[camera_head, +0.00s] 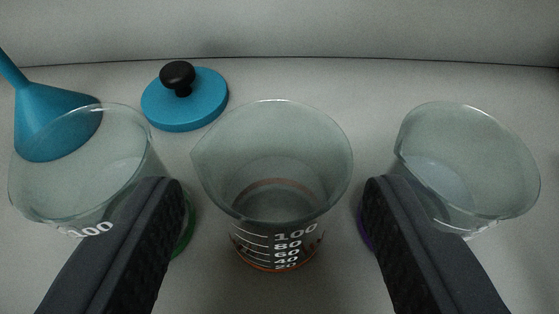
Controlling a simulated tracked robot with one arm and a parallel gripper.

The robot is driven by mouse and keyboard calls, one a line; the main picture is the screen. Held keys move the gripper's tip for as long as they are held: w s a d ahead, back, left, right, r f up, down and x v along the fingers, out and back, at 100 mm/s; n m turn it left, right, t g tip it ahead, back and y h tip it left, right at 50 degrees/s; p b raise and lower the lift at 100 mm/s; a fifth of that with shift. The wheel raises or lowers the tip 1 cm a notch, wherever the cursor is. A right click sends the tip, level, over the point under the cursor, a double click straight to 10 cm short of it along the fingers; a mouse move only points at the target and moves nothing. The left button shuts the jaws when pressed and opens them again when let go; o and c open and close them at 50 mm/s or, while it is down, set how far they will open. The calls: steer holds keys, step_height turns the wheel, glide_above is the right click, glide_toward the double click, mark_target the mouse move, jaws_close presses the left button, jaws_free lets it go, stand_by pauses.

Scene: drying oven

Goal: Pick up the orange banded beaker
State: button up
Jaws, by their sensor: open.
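The orange banded beaker (277,215) stands upright in the centre of the view. It is clear glass with white graduation marks, a spout toward the left and an orange band at its base. My gripper (272,190) is open, with one dark finger on each side of this beaker. Gaps show between the fingers and the glass, and nothing is held. The fingers hide parts of the beakers to the left and right.
A green banded beaker (85,180) stands close on the left and a purple banded beaker (465,175) on the right. A blue funnel (45,115) and a blue lid with a black knob (190,105) lie behind. A pale back wall (300,28) closes the space.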

steer(key=x, duration=0.2)
steer(key=shift+w+f, duration=0.1)
steer(key=shift+w, duration=0.25)
steer(key=c, duration=0.8)
steer(key=shift+r, duration=0.25)
